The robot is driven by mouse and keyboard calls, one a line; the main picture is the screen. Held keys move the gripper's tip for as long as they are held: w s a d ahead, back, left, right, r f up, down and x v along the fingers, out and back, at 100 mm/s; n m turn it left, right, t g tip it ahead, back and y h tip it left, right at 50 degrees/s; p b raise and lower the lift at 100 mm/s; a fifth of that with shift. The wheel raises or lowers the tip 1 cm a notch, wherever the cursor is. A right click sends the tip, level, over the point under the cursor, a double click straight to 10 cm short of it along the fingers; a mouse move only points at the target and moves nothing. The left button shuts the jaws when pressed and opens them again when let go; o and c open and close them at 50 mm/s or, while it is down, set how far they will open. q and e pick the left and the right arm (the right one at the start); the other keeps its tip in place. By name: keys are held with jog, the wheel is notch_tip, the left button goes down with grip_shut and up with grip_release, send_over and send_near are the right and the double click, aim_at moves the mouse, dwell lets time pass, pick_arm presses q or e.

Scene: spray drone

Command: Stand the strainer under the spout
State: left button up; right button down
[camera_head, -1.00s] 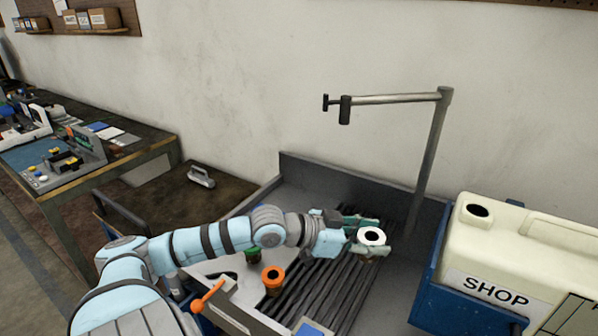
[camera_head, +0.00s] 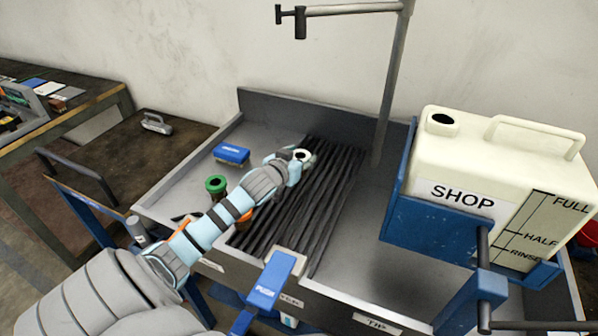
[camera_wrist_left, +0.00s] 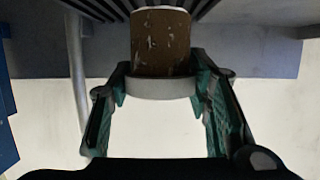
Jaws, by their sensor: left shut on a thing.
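My left gripper (camera_head: 298,161) is shut on the strainer (camera_head: 302,155), which shows a white ring-shaped top with a dark hole in the head view. In the left wrist view my gripper's fingers (camera_wrist_left: 160,88) close on its pale collar, and its brown speckled body (camera_wrist_left: 160,42) shows between them. The strainer is at the far part of the dark slatted grate (camera_head: 325,200), roughly below the spout (camera_head: 300,22) in the picture. Whether it touches the slats cannot be told. My right gripper is not in view.
A green-topped container (camera_head: 215,184) and an orange one (camera_head: 243,219), partly hidden by my arm, stand left of the grate. A blue block (camera_head: 231,153) lies behind them. The cream SHOP tank (camera_head: 480,160) stands right. A blue PUSH lever (camera_head: 270,280) is in front.

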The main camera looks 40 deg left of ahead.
pick_arm(q)
notch_tip(320, 180, down, 4)
jog(key=shift+f+b, duration=0.15)
jog(key=shift+b, duration=0.45)
jog(key=o, duration=1.1)
jog(key=p+v, duration=0.3)
jog(key=v, duration=0.8)
jog(key=shift+s+r+p, duration=0.25)
jog(key=shift+s+p, duration=0.05)
jog(key=shift+p, duration=0.1)
jog(key=shift+s+d, duration=0.15)
jog(key=shift+s, duration=0.05)
jog(key=shift+r, duration=0.1)
